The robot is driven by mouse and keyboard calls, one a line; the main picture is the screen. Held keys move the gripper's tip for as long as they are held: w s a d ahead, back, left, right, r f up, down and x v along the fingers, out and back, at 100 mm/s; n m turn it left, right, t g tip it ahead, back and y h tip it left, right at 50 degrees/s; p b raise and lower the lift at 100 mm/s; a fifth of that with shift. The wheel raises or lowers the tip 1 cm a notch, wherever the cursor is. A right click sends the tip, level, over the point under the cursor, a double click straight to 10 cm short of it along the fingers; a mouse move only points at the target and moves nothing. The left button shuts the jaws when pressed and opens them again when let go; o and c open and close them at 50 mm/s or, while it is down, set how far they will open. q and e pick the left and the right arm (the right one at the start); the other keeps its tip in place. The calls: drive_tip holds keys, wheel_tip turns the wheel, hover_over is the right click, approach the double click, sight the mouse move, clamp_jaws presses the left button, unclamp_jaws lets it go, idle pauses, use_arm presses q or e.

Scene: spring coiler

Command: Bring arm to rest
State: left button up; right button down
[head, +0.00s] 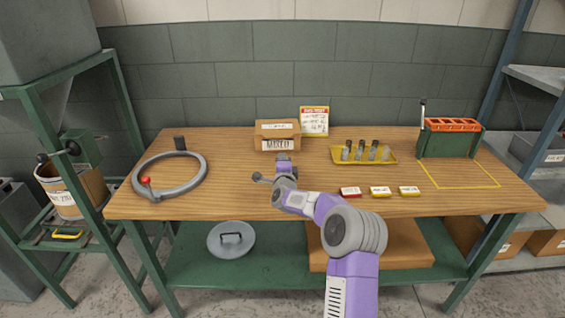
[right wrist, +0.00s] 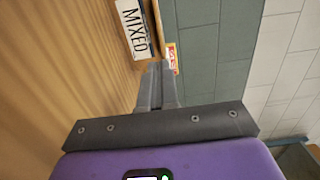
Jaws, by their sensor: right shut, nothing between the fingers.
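My right arm comes in from the bottom of the head view. My right gripper (head: 284,158) is over the middle of the wooden bench (head: 230,203), just in front of the box labelled MIXED (head: 264,144). In the right wrist view the two grey fingers (right wrist: 158,82) are together, with nothing held between them. The MIXED label (right wrist: 133,28) shows just beyond them, to the upper left. A small dark round knob (head: 257,176) shows just left of the gripper; I cannot tell what it belongs to. My left gripper is not in view.
A grey ring with a red knob (head: 146,181) lies at the bench's left. A yellow tray (head: 346,160) holds several small cylinders. Red and yellow labelled blocks (head: 380,190) lie near the front edge. A green and orange rack (head: 450,140) stands right, behind a yellow outline.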

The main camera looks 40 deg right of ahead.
drive_tip(key=shift+s+a, duration=0.4)
drive_tip(key=shift+s, duration=0.1)
drive_tip(key=shift+r, duration=0.1)
